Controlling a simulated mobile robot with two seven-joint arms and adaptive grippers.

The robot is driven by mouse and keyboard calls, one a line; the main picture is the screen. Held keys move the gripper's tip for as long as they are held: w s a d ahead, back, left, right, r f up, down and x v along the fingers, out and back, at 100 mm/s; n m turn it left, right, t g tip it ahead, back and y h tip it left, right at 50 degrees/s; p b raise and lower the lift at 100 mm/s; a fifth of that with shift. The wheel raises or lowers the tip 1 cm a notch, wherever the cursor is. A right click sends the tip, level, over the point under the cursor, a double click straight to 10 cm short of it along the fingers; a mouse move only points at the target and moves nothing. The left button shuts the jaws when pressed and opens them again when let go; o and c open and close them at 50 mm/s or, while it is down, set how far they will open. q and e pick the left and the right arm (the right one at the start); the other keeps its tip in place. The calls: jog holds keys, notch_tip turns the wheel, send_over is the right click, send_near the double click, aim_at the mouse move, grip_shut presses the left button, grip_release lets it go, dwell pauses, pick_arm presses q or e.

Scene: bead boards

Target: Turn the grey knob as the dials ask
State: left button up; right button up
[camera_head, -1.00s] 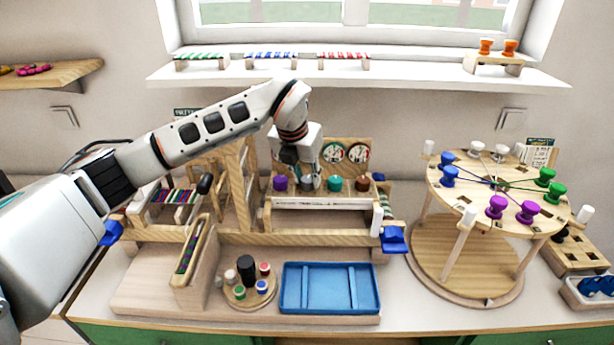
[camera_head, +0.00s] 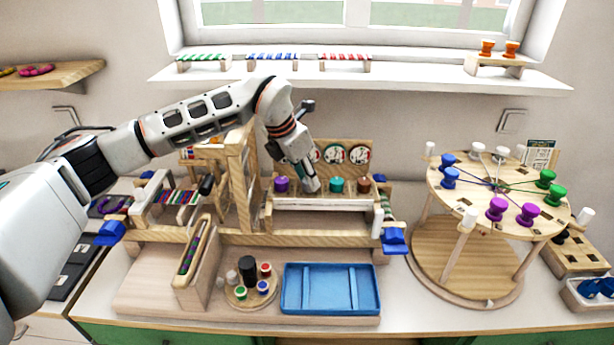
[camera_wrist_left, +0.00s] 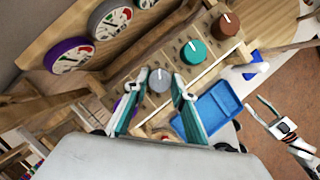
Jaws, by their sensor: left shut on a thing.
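The grey knob (camera_wrist_left: 160,80) with a white pointer line sits in the wooden knob row, between the purple knob (camera_head: 281,184) and the teal knob (camera_head: 336,185). My left gripper (camera_head: 309,184) is shut on the grey knob, one finger on each side in the left wrist view (camera_wrist_left: 158,92), and mostly hides it in the head view. The brown knob (camera_head: 363,187) is at the right end. Behind the row stand round dials, among them a grey-rimmed dial (camera_wrist_left: 110,19) and a purple-rimmed dial (camera_wrist_left: 69,56). My right gripper (camera_wrist_left: 268,112) shows in the left wrist view, fingers apart, away from the knobs.
A wooden frame (camera_head: 243,180) stands left of the knob row. In front are a blue tray (camera_head: 331,308) and a small round stand with bobbins (camera_head: 247,268). A round wooden peg table (camera_head: 490,185) stands at the right.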

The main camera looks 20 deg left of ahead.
pick_arm(q)
jog(key=o, duration=1.1)
jog(key=shift+r, duration=0.1)
jog(key=shift+c, duration=0.2)
jog(key=v, duration=1.2)
jog(key=shift+s, duration=0.1)
jog(key=shift+s, duration=0.1)
